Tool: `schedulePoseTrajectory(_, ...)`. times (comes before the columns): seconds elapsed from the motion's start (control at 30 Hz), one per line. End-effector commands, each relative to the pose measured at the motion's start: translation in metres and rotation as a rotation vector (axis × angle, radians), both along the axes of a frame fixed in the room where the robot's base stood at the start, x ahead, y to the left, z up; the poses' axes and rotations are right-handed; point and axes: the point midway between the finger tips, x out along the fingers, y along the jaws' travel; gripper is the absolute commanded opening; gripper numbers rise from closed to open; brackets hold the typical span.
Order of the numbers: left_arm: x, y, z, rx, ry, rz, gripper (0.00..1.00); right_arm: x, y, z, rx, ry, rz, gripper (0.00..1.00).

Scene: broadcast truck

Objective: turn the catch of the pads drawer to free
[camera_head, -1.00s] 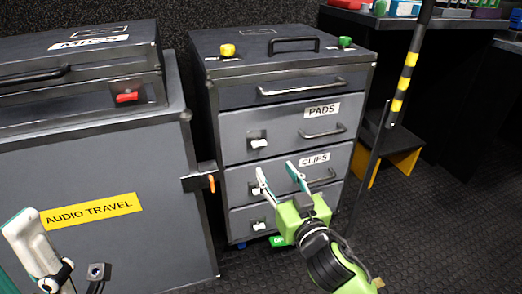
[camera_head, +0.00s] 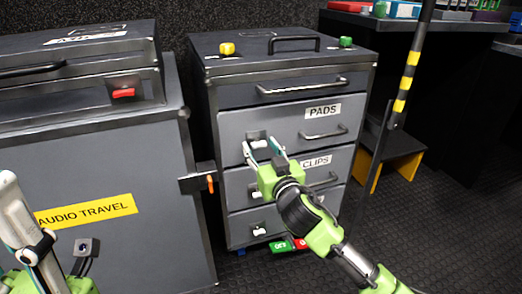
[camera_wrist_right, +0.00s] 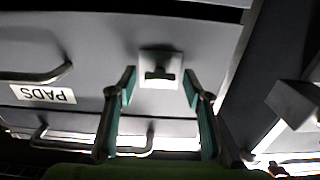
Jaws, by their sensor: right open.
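The grey pads drawer (camera_head: 290,118) has a label reading PADS and a bar handle (camera_head: 323,134). Its catch is partly hidden behind my right gripper in the head view.
The clips drawer (camera_head: 285,182) and another drawer sit below. A grey case labelled AUDIO TRAVEL (camera_head: 100,170) stands close on the left. A black pole with yellow bands (camera_head: 404,82) stands at the right. Green and red tags (camera_head: 282,246) lie at the cabinet's foot.

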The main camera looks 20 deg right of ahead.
Motion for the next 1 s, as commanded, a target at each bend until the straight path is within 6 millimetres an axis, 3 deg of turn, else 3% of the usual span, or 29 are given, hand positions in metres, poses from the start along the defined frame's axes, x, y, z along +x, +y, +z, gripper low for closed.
schedulePoseTrajectory(0.23,-0.001,0.000,0.001,-0.001,-0.005,0.000,0.40,0.001,0.000,0.000,0.000,0.000,0.000,0.46)
schedulePoseTrajectory(0.4,-0.001,0.000,0.001,-0.001,-0.004,0.000,0.40,0.001,0.000,0.000,0.000,0.000,0.000,0.07)
schedulePoseTrajectory(0.83,-0.004,0.002,0.006,-0.006,-0.002,-0.001,0.40,0.000,0.000,0.002,-0.057,0.000,0.000,0.07)
schedulePoseTrajectory(1.0,-0.002,0.002,-0.007,0.000,0.067,-0.003,0.40,0.000,0.000,0.003,-0.159,-0.002,-0.001,0.07)
